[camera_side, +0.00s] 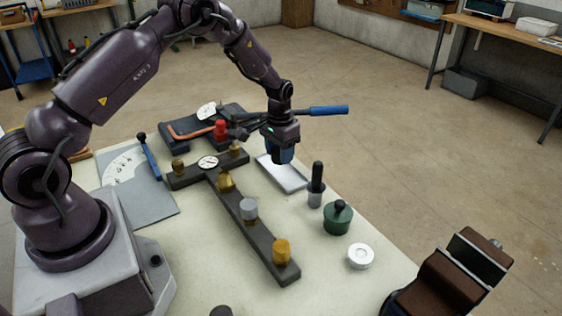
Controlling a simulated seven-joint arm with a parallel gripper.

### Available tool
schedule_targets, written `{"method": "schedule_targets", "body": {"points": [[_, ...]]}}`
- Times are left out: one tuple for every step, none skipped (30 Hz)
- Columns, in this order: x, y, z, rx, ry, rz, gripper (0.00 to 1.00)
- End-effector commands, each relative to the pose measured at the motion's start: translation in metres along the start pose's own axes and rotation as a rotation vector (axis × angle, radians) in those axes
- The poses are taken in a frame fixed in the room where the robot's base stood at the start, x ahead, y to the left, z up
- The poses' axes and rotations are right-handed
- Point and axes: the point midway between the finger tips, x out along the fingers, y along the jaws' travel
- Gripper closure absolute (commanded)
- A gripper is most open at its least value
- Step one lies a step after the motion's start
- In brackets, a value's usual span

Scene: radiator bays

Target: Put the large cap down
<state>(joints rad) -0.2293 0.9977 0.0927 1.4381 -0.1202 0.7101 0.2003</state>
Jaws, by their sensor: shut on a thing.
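My gripper (283,157) is over the table, just above the far end of a pale shallow tray (285,176). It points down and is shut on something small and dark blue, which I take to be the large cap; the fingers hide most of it. Whether it touches the tray is hard to tell. A dark T-shaped pipe manifold (247,220) lies to the left, with brass fittings and a grey cap (249,208) on it.
A dark bottle (316,185), a green pot (338,217) and a white round piece (360,256) stand right of the manifold. A brown vise (450,280) is at the front right. A blue-handled tool (328,110) is behind my gripper. A grey sheet (140,190) lies left.

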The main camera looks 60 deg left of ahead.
Motion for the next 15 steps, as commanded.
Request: {"method": "schedule_targets", "body": {"points": [[0.003,-0.001,-0.002,-0.001,-0.001,0.0,0.84],[0.005,-0.001,-0.004,-0.001,0.0,0.0,0.84],[0.01,-0.001,-0.007,-0.001,-0.001,0.0,0.84],[0.015,-0.001,-0.006,-0.001,-0.003,0.0,0.84],[0.02,-0.001,-0.006,-0.001,-0.004,0.0,0.84],[0.026,-0.001,-0.005,-0.001,-0.004,0.0,0.84],[0.029,-0.001,-0.006,-0.001,-0.003,0.0,0.84],[0.033,-0.001,-0.006,-0.001,-0.002,0.0,0.84],[0.036,-0.001,-0.006,-0.001,-0.002,0.0,0.84],[0.037,-0.001,-0.006,-0.001,-0.001,0.0,0.84],[0.038,-0.001,-0.006,-0.001,-0.001,0.0,0.84],[0.038,-0.001,-0.006,-0.001,0.0,0.0,0.84],[0.038,-0.001,-0.006,-0.001,0.0,0.0,0.84],[0.038,-0.001,-0.006,-0.001,0.001,0.0,0.84],[0.038,-0.001,-0.006,-0.001,0.0,0.0,0.84]]}}
